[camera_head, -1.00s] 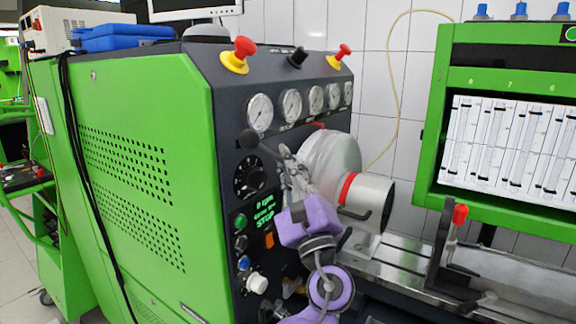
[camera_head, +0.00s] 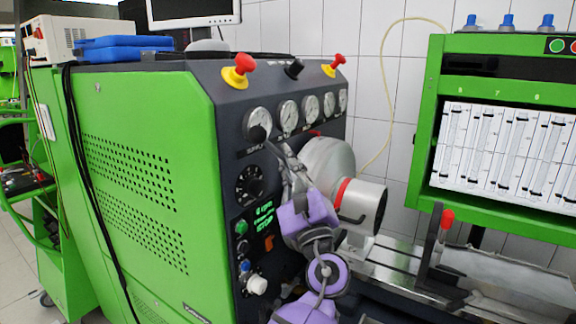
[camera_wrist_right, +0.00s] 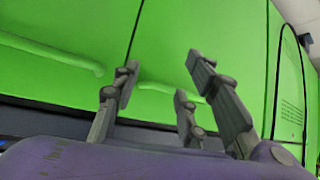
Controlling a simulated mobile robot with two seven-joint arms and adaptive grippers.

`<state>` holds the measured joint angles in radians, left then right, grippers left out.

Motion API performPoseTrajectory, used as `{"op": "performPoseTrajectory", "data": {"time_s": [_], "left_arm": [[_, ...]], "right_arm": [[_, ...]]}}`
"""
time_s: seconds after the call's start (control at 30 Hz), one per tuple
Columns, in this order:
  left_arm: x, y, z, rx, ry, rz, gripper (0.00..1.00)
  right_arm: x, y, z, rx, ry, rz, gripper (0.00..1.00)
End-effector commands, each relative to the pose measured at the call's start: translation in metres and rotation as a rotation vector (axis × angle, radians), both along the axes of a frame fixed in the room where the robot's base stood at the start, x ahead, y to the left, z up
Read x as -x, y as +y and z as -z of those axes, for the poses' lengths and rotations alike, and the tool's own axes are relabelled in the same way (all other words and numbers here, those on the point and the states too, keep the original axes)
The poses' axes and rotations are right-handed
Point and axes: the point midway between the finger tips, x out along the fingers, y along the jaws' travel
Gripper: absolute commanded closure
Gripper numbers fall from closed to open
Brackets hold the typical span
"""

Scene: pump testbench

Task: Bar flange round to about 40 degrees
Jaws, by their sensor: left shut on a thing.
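The silver flange drum (camera_head: 370,205) sticks out from the right side of the green and dark test bench. It has a red band and a small dark hooked rod (camera_head: 353,219) on its front. A dark bar with a black ball end (camera_head: 257,133) slants up and left in front of the gauges. My left gripper (camera_head: 290,165) is shut on this bar, in front of the wider silver housing (camera_head: 328,160). The fingers partly hide the contact, and I cannot tell where the bar meets the flange. My right gripper (camera_wrist_right: 164,76) shows in the right wrist view, open and empty, facing green panels.
The bench's control panel (camera_head: 250,215), with gauges and knobs, stands close behind my left arm. A green cabinet with measuring tubes (camera_head: 505,150) stands at the right.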

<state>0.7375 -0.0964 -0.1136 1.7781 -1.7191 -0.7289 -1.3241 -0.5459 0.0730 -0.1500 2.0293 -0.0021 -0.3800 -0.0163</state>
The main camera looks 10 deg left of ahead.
Motion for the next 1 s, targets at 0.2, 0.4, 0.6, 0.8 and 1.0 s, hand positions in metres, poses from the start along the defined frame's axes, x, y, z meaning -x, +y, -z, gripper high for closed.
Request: {"op": "performPoseTrajectory", "data": {"time_s": [0.2,0.4,0.6,0.8,1.0], "left_arm": [[0.000,0.000,-0.001,-0.001,0.001,0.001,1.00],[0.001,0.000,-0.002,-0.001,0.000,0.001,1.00],[0.005,0.002,-0.007,0.000,-0.002,0.001,1.00],[0.009,0.003,-0.011,0.000,-0.002,0.001,1.00],[0.013,0.004,-0.014,0.000,-0.002,0.001,1.00]], "right_arm": [[-0.001,0.000,-0.002,0.000,-0.003,0.000,0.60],[-0.003,0.000,-0.003,0.001,-0.007,0.000,0.60],[-0.007,0.000,-0.010,0.000,-0.019,0.000,0.60],[-0.011,0.000,-0.017,0.000,-0.031,0.000,0.60],[-0.016,0.000,-0.024,0.000,-0.043,0.000,0.60]]}}
